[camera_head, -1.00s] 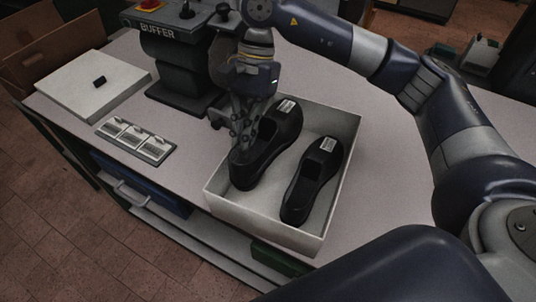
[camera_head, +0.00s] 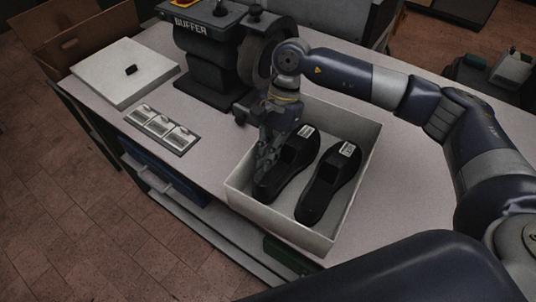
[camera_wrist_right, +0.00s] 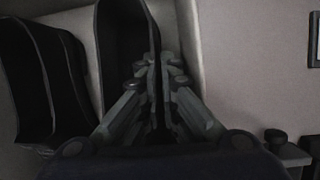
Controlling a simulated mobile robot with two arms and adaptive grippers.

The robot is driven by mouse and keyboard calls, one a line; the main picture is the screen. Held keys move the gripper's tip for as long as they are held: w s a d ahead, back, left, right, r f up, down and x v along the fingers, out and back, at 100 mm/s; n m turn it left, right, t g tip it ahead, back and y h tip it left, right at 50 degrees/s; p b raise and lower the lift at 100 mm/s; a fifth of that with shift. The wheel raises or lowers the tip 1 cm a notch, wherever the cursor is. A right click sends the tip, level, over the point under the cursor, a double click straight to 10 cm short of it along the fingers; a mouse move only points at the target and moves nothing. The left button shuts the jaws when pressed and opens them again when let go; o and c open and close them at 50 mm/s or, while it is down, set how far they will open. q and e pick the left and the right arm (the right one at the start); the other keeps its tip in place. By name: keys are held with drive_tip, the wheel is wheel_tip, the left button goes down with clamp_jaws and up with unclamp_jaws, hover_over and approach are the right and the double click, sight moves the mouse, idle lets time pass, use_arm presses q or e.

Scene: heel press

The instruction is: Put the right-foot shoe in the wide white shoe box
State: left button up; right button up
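The wide white shoe box (camera_head: 358,185) stands open on the bench and holds two black shoes side by side, each with a white label at its heel. The left one (camera_head: 292,165) lies along the box's left wall, apparently on or near the floor. The other shoe (camera_head: 330,187) lies to its right. My right gripper (camera_head: 264,168) reaches into the box and is shut on the side wall of the left shoe. In the right wrist view, the fingers (camera_wrist_right: 160,85) pinch that shoe's edge (camera_wrist_right: 122,45). Its sole is hidden. My left gripper is out of view.
A buffer machine (camera_head: 213,60) stands behind the box. A flat white box (camera_head: 126,73) with a small dark item on it and a tray of small pieces (camera_head: 160,129) lie to the left. Bench top right of the box is clear.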

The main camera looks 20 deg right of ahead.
drive_tip(key=shift+o, duration=0.8)
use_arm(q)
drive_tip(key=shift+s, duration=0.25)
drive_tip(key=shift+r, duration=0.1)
use_arm(e)
drive_tip(key=shift+r, duration=0.15)
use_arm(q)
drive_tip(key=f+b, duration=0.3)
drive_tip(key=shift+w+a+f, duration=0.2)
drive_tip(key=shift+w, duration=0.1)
use_arm(e)
drive_tip(key=v, duration=1.2)
